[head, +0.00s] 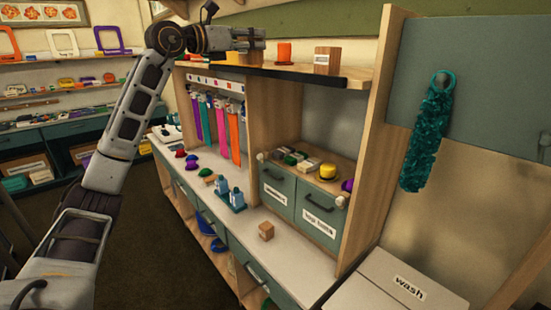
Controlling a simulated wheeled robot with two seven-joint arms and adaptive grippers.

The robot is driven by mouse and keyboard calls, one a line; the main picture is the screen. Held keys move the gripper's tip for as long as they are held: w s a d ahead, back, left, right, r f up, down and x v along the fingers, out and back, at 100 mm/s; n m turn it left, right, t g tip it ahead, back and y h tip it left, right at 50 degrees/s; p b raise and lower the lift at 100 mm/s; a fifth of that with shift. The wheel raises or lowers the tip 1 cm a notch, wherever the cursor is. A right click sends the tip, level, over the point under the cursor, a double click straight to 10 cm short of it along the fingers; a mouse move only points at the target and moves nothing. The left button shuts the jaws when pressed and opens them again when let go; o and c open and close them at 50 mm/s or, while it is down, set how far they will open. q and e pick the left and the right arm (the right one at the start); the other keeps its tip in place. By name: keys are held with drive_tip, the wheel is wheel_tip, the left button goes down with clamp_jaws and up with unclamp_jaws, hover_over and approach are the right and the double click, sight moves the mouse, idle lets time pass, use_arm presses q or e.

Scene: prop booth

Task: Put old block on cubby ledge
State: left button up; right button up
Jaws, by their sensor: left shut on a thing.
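My left gripper (250,39) is at the upper shelf ledge (290,73), at its left part. It is shut on what looks like a small wooden block (241,58), mostly hidden by the fingers, at the ledge's surface. I cannot tell whether the block touches the ledge. A second wooden block (327,61) with a pale label stands on the ledge to the right. My right gripper is out of view.
Below are coloured hanging strips (220,125), teal drawers (297,197) and small items on the counter (292,255). A teal duster (428,135) hangs at right above a "wash" box (390,283).

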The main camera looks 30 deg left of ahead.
use_arm(q)
drive_tip(key=s+d+f+n+y, duration=0.1)
drive_tip(key=s+d+f, duration=0.4)
drive_tip(key=f, duration=1.6)
drive_tip(key=s+d+f+n+t+y, duration=0.1)
drive_tip(key=s+d+f+y, duration=0.2)
drive_tip(key=f, duration=1.9)
drive_tip(key=s+d+f+n+y, duration=0.2)
drive_tip(key=s+d+f, duration=0.6)
drive_tip(key=f, duration=1.3)
drive_tip(key=shift+d+f+y, duration=0.3)
drive_tip(key=shift+d, duration=0.7)
drive_tip(key=shift+d+r+t, duration=0.1)
drive_tip(key=shift+r+t, duration=0.05)
drive_tip(key=shift+t, duration=0.15)
drive_tip(key=shift+f, duration=0.35)
drive_tip(key=shift+s+a+f, duration=0.25)
drive_tip(key=shift+s+f, duration=0.05)
